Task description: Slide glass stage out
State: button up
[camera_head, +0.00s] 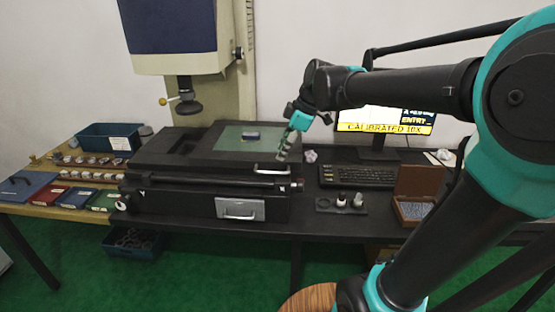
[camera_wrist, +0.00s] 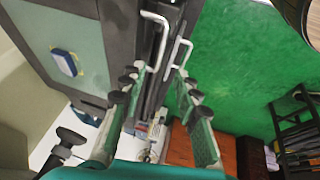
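The glass stage (camera_head: 232,138) is a pale green pane in a dark frame on top of the measuring machine. It also shows at the left of the wrist view (camera_wrist: 83,28). A small blue block (camera_head: 251,135) rests on the glass. A pale bar handle (camera_head: 272,171) is at the stage's front edge; in the wrist view this handle (camera_wrist: 163,40) lies beyond the fingertips, near the gap between them. My gripper (camera_head: 284,152) is above the front right part of the stage. In the wrist view its two fingers (camera_wrist: 157,76) are apart with nothing held.
A second handle (camera_head: 237,216) is on the drawer front below. The keyboard (camera_head: 357,177), monitor (camera_head: 385,127) and a small holder with bottles (camera_head: 341,204) are to the right. The machine's probe (camera_head: 188,103) hangs over the stage's left side. Green floor lies open in front.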

jog(key=shift+v, duration=1.6)
